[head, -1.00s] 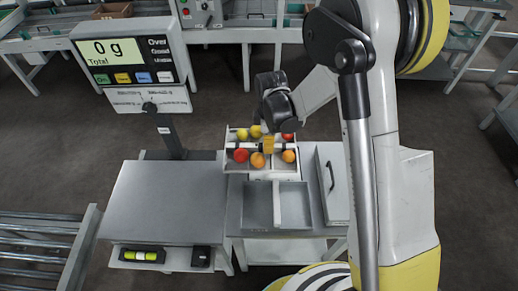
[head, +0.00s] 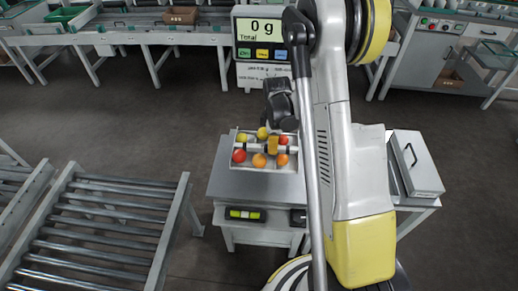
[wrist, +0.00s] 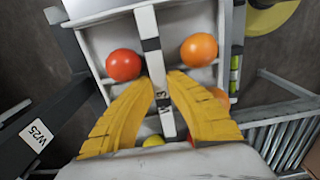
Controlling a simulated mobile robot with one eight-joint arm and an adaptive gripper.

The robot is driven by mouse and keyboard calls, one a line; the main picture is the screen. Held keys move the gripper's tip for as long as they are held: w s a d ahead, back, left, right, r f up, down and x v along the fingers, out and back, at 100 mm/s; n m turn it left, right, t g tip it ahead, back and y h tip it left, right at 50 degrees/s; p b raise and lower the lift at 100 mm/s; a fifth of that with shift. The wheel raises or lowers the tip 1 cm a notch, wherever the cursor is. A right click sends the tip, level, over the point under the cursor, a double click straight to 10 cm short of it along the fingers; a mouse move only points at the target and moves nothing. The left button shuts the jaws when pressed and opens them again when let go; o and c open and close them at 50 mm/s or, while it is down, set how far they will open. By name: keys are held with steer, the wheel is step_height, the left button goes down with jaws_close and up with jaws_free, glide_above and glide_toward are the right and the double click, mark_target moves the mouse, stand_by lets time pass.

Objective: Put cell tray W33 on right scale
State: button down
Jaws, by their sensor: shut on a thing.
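The cell tray (head: 293,168) is white and divided, with red, orange and yellow tomatoes in its cells. My gripper (head: 273,145) is shut on its central handle. In the wrist view the yellow fingers (wrist: 163,85) stand on both sides of the handle bar, and they partly cover its label, of which only a "3" shows. The tray is level over the metal plate of a scale (head: 235,185). The scale's display (head: 262,38) reads 0 g. I cannot see a gap under the tray. My arm hides the scale's right part.
A roller conveyor (head: 105,225) stands at the left, with open floor behind it. A grey lidded box with a handle (head: 415,163) is at the right behind my arm. A dark bar with a W25 label (wrist: 37,135) is close beside the tray.

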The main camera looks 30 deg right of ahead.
steer(key=shift+f, duration=0.1)
steer(key=shift+d+f+b, duration=0.15)
steer(key=shift+f+b, duration=0.35)
steer(key=shift+f, duration=0.25)
steer(key=shift+f+b, duration=2.35)
steer(key=shift+f, duration=1.05)
steer(key=shift+f+b, duration=0.2)
steer(key=shift+b, duration=0.1)
steer(key=c, duration=1.4)
jaws_free()
steer(key=c, duration=0.3)
steer(key=shift+c, duration=0.2)
steer(key=shift+r, duration=0.15)
